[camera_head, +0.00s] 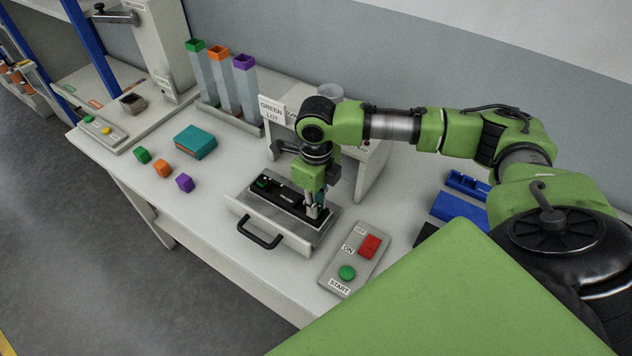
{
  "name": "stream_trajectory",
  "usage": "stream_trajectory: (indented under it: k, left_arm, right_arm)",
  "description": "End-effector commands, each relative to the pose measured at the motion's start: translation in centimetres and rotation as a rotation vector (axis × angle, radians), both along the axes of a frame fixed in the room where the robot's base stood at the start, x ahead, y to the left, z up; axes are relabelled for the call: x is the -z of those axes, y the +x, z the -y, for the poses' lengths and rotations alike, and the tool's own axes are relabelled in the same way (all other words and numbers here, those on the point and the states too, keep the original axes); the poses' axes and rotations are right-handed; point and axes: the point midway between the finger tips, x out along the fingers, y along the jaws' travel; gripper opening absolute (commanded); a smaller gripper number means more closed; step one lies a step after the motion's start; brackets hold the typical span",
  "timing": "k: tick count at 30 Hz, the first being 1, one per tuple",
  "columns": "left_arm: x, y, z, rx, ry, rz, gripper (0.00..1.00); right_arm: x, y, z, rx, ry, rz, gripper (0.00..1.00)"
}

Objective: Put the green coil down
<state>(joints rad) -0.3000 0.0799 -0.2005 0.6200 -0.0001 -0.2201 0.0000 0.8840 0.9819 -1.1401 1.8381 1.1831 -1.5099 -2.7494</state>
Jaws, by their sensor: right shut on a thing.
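My right gripper (316,211) reaches down over the right end of a black fixture (287,200) in the pulled-out drawer (250,210). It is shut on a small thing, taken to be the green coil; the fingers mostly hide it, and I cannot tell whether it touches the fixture. A small green piece (262,182) sits at the fixture's left end, apart from the gripper. My left gripper is not in view.
A control box (335,275) with red and green buttons stands right of the drawer. Green (143,155), orange (162,168) and purple (185,183) blocks and a teal box (195,141) lie left. Tall tubes (221,82) stand behind. Blue bins (459,208) are at right.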

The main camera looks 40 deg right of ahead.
Motion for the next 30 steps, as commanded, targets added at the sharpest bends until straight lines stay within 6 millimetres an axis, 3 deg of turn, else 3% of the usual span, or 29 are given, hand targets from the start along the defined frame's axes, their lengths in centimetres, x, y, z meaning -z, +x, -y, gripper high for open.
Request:
stream_trajectory:
  k: [11, 12, 13, 24, 30]
  left_arm:
    - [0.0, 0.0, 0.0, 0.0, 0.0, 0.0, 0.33]
    - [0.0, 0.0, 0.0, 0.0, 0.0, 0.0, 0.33]
    - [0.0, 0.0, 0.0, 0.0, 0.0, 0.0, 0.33]
    - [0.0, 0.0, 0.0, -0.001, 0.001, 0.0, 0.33]
    - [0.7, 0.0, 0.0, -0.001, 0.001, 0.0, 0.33]
  right_arm:
    - [0.5, 0.0, 0.0, 0.001, 0.001, 0.0, 0.01]
    - [0.4, 0.0, 0.0, 0.001, 0.0, 0.001, 0.26]
    - [0.4, 0.0, 0.0, 0.001, 0.0, 0.001, 0.33]
    - [0.2, 0.0, 0.0, 0.001, 0.0, 0.001, 0.33]
    - [-2.2, 0.1, 0.0, 0.0, 0.001, 0.006, 0.33]
